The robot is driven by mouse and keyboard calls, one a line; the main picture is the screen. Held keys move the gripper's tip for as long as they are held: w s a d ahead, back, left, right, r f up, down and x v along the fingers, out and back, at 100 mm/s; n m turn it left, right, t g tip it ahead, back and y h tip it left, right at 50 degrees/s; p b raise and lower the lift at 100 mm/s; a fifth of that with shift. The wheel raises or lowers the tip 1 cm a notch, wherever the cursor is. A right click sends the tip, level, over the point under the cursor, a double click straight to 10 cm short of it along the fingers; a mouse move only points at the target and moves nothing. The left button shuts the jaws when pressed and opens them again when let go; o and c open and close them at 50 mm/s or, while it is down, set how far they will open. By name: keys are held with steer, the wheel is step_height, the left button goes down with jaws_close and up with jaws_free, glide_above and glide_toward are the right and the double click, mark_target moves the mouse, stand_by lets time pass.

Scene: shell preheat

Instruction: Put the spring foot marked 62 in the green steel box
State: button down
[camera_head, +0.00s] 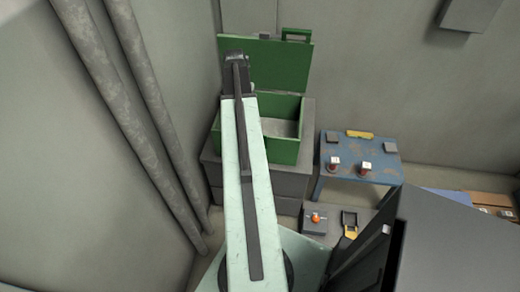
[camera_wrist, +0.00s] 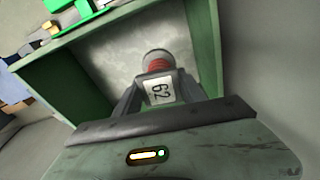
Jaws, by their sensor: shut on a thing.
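The spring foot marked 62 (camera_wrist: 157,66) shows in the wrist view, with a red spring, a round grey end and a white label reading 62. My gripper (camera_wrist: 160,98) is shut on it, one dark finger on each side. The green steel box (camera_head: 285,150) stands open in the head view, and its wall also shows in the wrist view (camera_wrist: 206,45). The foot is seen against the box's bare grey floor, inside the outline of its walls. Its height above that floor is hard to tell. In the head view my arm covers the box's left part.
The green lid (camera_head: 280,62) stands raised behind the box. The box rests on a grey cabinet (camera_head: 293,187). A blue table (camera_head: 385,176) at right holds two red pieces with white labels. Thick pipes (camera_head: 150,110) run along the left wall.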

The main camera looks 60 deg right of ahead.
steer(key=shift+n, duration=0.5)
steer(key=f, duration=0.1)
steer(key=d+f+b, duration=0.1)
steer(key=w+f, duration=0.1)
steer(key=shift+d+f+b, duration=0.2)
steer(key=shift+f+b, duration=0.15)
steer(key=shift+f, duration=0.05)
step_height(320, 180, down, 10)
steer(key=b, duration=1)
steer(key=shift+f, duration=0.1)
steer(key=shift+r, duration=0.25)
steer(key=shift+f, duration=0.2)
steer(key=c, duration=0.7)
jaws_free()
